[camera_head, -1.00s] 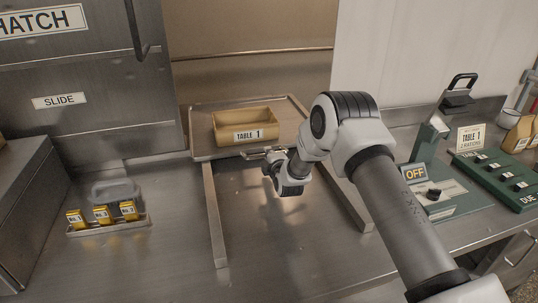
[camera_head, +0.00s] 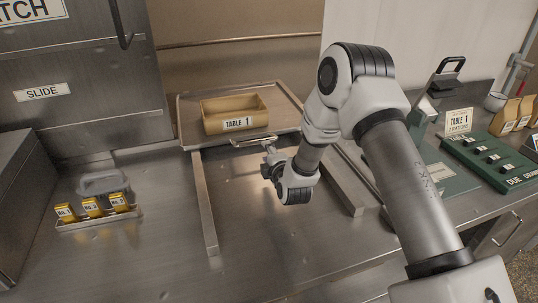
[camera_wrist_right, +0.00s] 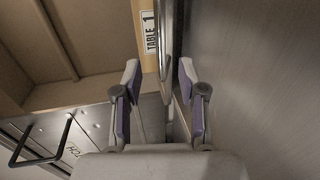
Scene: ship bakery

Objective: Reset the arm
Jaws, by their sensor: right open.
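My right gripper (camera_head: 267,153) is open and empty. It is just in front of the tray's front handle (camera_head: 253,140), slightly to its right. In the right wrist view, the open fingers (camera_wrist_right: 158,78) have purple-grey pads, with a narrow metal edge beyond and between them. I cannot tell whether they touch it. My right arm (camera_head: 410,180) reaches in from the lower right, bent at the elbow. The left gripper is not in view.
A metal tray (camera_head: 187,115) bears a tan box labelled "TABLE 1" (camera_head: 240,124); its label (camera_wrist_right: 150,32) shows in the wrist view. Two rails (camera_head: 205,205) run forward from it. A holder with yellow packets (camera_head: 92,206) stands left; a green panel (camera_head: 500,168) is right.

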